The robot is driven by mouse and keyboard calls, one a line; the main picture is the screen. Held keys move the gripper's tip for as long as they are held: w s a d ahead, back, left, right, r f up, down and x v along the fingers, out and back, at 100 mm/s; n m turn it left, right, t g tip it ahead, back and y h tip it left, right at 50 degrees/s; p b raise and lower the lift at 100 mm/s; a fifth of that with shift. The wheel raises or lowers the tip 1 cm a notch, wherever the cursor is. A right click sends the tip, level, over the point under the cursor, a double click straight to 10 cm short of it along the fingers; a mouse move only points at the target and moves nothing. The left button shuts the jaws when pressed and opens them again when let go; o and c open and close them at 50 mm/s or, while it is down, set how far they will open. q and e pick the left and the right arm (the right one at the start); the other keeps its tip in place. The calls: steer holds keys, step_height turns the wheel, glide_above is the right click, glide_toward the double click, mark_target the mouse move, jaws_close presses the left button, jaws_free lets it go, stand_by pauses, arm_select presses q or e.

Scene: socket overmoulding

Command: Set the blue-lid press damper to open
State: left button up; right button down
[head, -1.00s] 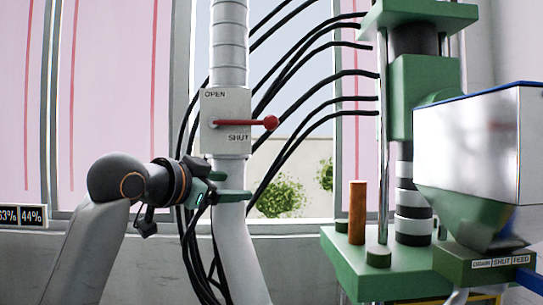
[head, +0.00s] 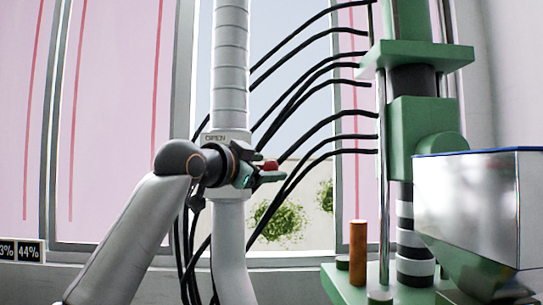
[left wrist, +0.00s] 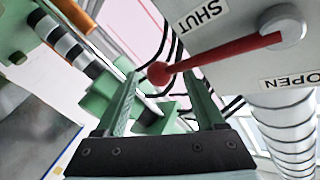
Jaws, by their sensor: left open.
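The damper box (head: 226,139) sits on the grey vertical duct, with OPEN showing at its top; my left gripper and wrist hide much of it in the head view. Its red lever (left wrist: 222,57) runs from a round pivot out past the SHUT label in the left wrist view, ending in a ball knob (left wrist: 158,74). The knob also shows in the head view (head: 270,164). My left gripper (head: 268,174) is at the lever's end. Its fingers (left wrist: 160,88) are open, with the knob between them near the tips. I cannot tell whether they touch it. My right gripper is not in view.
The green press (head: 425,125) and its metal hopper with a blue rim (head: 480,200) stand at the right. Black hoses (head: 320,125) run behind the duct to the press. An orange-brown cylinder (head: 358,250) stands on the press base.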

arm_select(q)
steer(key=shift+p+x, duration=0.5)
steer(key=shift+x, duration=0.75)
jaws_close()
steer(key=shift+f, duration=0.1)
steer(key=shift+f, duration=0.1)
stand_by(0.4)
